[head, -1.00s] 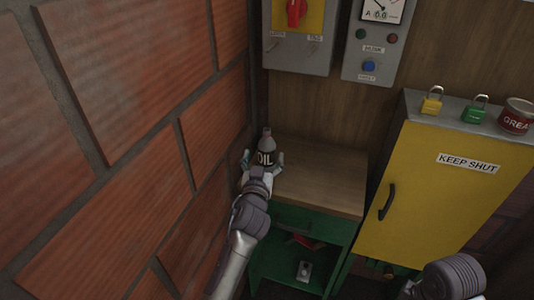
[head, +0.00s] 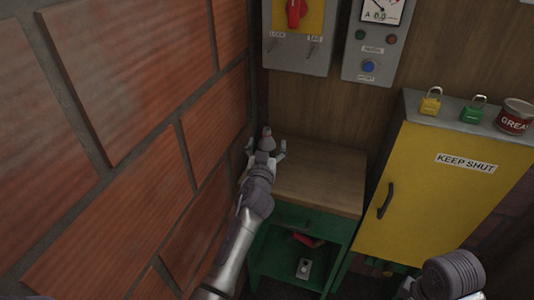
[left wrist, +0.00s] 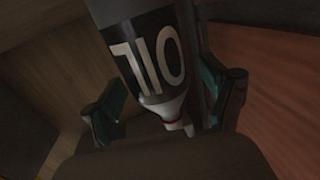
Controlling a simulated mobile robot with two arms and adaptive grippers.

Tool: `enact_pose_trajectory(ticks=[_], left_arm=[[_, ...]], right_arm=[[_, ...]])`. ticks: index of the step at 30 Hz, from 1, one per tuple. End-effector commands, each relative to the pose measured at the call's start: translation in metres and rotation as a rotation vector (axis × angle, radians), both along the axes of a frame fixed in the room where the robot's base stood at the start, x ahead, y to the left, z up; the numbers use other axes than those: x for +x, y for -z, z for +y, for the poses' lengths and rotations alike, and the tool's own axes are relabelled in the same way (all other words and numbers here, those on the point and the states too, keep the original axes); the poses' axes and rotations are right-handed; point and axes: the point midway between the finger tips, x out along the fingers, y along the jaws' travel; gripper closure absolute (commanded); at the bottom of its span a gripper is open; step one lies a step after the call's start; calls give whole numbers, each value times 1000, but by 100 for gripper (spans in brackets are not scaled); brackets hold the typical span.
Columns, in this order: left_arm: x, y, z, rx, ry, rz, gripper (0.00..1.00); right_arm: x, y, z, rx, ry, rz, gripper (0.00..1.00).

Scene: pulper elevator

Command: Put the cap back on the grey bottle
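The grey bottle (head: 266,133) stands at the back left corner of the wooden cabinet top (head: 320,185); only its upper part shows in the head view. In the left wrist view the bottle (left wrist: 150,55) appears upside down, with a black OIL label and a narrow pale neck with a reddish ring. My left gripper (head: 265,148) is open, its teal-padded fingers on either side of the bottle. In the wrist view a gap shows beside the left finger; the right finger is close to the bottle, contact unclear. I cannot make out a separate cap. My right gripper is out of view.
A brick wall (head: 150,150) is close on the left. A yellow cabinet (head: 430,200) stands right, with padlocks and a red tin (head: 515,117) on top. Control boxes hang above. A red object (head: 306,240) and a small pale object (head: 304,268) are in the green cabinet's open shelf.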

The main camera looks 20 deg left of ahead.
Motion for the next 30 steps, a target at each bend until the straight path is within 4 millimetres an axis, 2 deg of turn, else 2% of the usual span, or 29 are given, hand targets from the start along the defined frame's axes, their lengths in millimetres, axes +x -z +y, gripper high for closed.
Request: enact_pose_trajectory(ticks=[1,2,13,23,30], left_arm=[[0,0,0,0,0,0,22],[0,0,0,0,0,0,28],[0,0,0,0,0,0,89],[1,-4,0,-1,0,-2,91],[5,-20,4,-1,1,-3,91]], right_arm=[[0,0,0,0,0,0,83],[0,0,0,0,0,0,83],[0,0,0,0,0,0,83],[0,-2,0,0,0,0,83],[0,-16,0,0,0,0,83]])
